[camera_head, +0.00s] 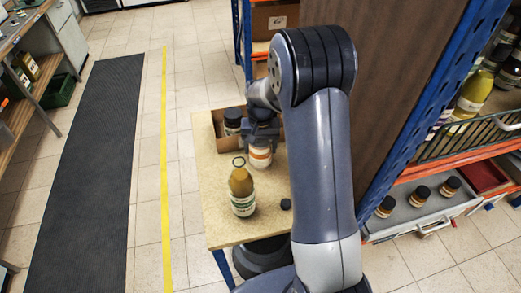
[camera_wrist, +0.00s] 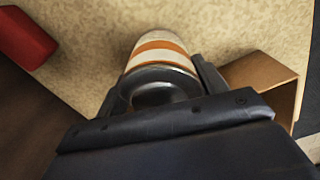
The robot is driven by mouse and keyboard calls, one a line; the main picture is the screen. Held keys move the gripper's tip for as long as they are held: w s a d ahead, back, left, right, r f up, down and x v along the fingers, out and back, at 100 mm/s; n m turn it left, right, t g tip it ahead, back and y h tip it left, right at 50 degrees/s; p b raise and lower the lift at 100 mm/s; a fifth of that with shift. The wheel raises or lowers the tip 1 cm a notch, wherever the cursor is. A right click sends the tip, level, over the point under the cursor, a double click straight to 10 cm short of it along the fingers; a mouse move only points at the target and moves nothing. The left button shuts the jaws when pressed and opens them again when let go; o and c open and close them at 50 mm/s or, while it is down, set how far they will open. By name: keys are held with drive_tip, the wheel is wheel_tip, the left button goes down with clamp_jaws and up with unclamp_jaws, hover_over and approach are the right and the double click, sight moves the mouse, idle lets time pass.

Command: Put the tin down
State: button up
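The tin (camera_head: 260,157) has orange and white bands, and its grey metal top shows in the wrist view (camera_wrist: 158,50). My gripper (camera_head: 262,138) is over the tin above the light speckled table (camera_head: 215,215). In the wrist view its fingers (camera_wrist: 160,88) lie along both sides of the tin and look closed on it. I cannot tell whether the tin's base touches the tabletop.
An open bottle with yellow contents (camera_head: 241,190) stands in front of the tin, with a small black lid (camera_head: 286,204) to its right. A cardboard box (camera_head: 218,146) holding a dark jar (camera_head: 232,121) is behind left. The table's left front is clear.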

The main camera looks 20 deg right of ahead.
drive_tip(key=shift+r, duration=0.1)
drive_tip(key=c, duration=0.9)
